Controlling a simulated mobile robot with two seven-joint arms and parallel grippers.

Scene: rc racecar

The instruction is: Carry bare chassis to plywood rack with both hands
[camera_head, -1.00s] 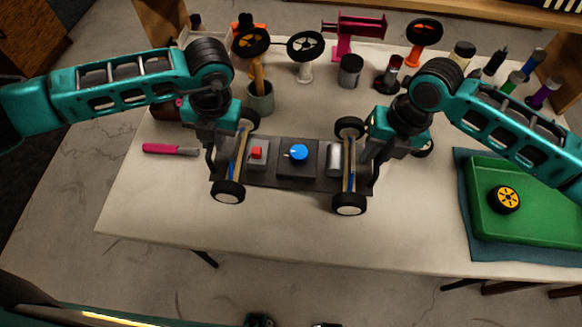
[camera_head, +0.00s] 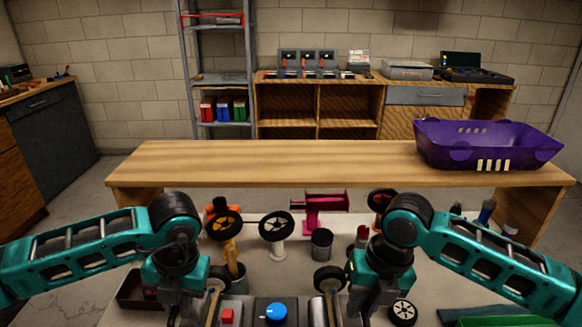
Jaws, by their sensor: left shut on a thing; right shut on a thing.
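The bare chassis (camera_head: 276,314) shows only in part at the bottom edge of the head view, with a red block, a blue knob and a grey cylinder on it. Its front is cut off by the frame. My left gripper (camera_head: 187,304) is shut on its left end. My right gripper (camera_head: 362,302) is shut on its right end. The fingertips are hard to make out. A long plywood rack (camera_head: 260,160) with a flat top and side panels stands beyond the white table. I cannot tell whether the chassis touches the table.
A purple car shell (camera_head: 488,146) sits on the rack's right end; its left and middle top is clear. Wheels on stands (camera_head: 276,226), a pink wing (camera_head: 325,208) and a dark cup (camera_head: 321,243) stand behind the chassis. A green tray (camera_head: 500,318) lies at lower right.

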